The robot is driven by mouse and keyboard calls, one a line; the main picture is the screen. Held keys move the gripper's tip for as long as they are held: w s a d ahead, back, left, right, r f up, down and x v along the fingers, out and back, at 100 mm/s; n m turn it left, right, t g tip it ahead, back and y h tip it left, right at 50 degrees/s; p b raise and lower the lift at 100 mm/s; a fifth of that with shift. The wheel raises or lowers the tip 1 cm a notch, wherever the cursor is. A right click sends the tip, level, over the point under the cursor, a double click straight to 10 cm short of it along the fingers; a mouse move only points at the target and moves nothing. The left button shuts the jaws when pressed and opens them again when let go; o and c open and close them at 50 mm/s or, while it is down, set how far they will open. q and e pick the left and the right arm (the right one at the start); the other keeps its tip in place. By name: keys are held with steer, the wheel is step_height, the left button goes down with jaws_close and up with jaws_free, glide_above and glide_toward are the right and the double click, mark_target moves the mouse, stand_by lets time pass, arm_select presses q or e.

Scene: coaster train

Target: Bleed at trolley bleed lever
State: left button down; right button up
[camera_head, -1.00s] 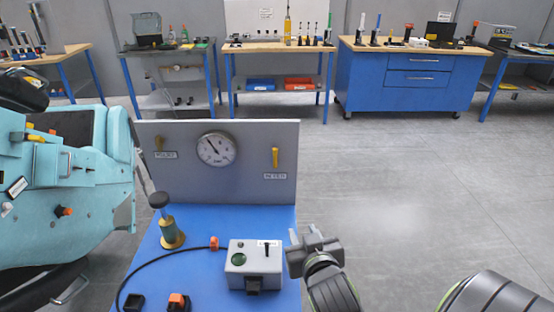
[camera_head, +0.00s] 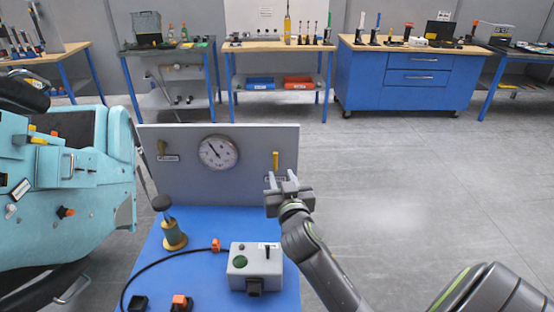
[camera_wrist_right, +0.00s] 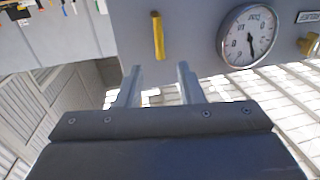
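An upright grey panel stands at the back of the blue trolley (camera_head: 205,218). A yellow lever (camera_head: 276,160) hangs upright on the panel's right side; its label below is mostly hidden by my gripper and unreadable. The lever also shows in the right wrist view (camera_wrist_right: 158,37), just beyond the gap between my fingers. My right gripper (camera_head: 281,176) is open and empty, in front of and slightly below this lever, apart from it. My left gripper is not in view.
A grey box with a green button (camera_head: 255,266), a brass post with a black knob (camera_head: 173,235) and a black cable lie on the trolley. A teal machine (camera_head: 70,190) stands close at left. Workbenches line the back wall. The floor at right is clear.

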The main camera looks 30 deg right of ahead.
mark_target(276, 159)
steer(key=shift+p+x, duration=0.65)
steer(key=shift+x, duration=2.9)
steer(key=shift+c, duration=0.4)
jaws_close()
